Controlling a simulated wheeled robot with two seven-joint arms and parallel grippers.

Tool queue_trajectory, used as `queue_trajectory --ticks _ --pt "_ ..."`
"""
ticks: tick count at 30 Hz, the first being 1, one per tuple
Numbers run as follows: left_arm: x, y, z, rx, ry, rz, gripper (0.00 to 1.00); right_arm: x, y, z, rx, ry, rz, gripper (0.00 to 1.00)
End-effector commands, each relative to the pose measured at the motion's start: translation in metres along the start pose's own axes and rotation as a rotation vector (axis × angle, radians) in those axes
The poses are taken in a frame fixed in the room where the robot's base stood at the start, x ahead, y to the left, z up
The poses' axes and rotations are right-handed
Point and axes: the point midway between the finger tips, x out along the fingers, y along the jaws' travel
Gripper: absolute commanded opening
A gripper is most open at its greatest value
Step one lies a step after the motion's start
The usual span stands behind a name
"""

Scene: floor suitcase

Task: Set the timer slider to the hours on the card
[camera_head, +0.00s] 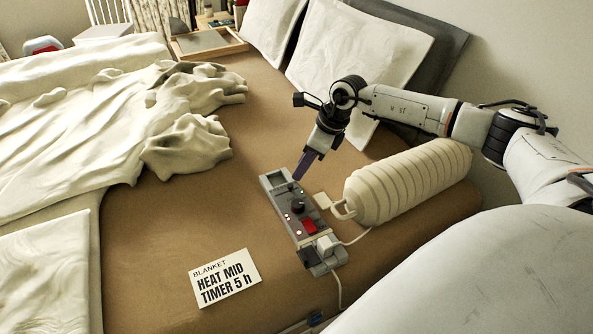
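The grey control box (293,207) lies on the brown bed. It bears a dark round knob (298,206), a red switch (309,226), small lights and a recessed slot (275,180) at its far end. The timer slider's setting is too small to read. The white card (226,278) lies left of the box and reads "BLANKET HEAT MID TIMER 5 h". My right gripper (299,179) points down at the far half of the box, with its purplish fingertips close together just over or at the panel. I cannot tell whether they touch or hold anything. My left gripper is not in view.
A ribbed cream roll (408,181) lies right of the box, with a cable near it. A plug block (322,253) sits at the box's near end. Rumpled cream bedding (100,140) covers the left. Pillows (358,62) and a wooden tray (208,44) are at the back.

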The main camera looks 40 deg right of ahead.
Motion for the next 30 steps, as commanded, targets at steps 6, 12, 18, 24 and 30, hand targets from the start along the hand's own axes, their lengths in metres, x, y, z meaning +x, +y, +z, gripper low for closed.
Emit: queue_trajectory --ticks 6,12,18,24,30 --pt "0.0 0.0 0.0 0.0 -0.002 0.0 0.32 -0.03 0.0 0.0 -0.001 0.001 0.0 0.32" --pt "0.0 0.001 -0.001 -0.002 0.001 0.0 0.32 -0.036 0.0 0.0 -0.001 0.001 0.001 0.32" --pt "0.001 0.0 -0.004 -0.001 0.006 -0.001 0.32 -0.035 0.0 0.0 -0.001 0.001 0.001 0.32" --pt "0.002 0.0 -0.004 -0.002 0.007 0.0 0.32 -0.035 0.0 0.0 -0.001 0.001 0.001 0.32" --pt "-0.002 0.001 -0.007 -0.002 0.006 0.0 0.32 -0.026 0.021 0.011 0.013 -0.035 0.054 0.32"
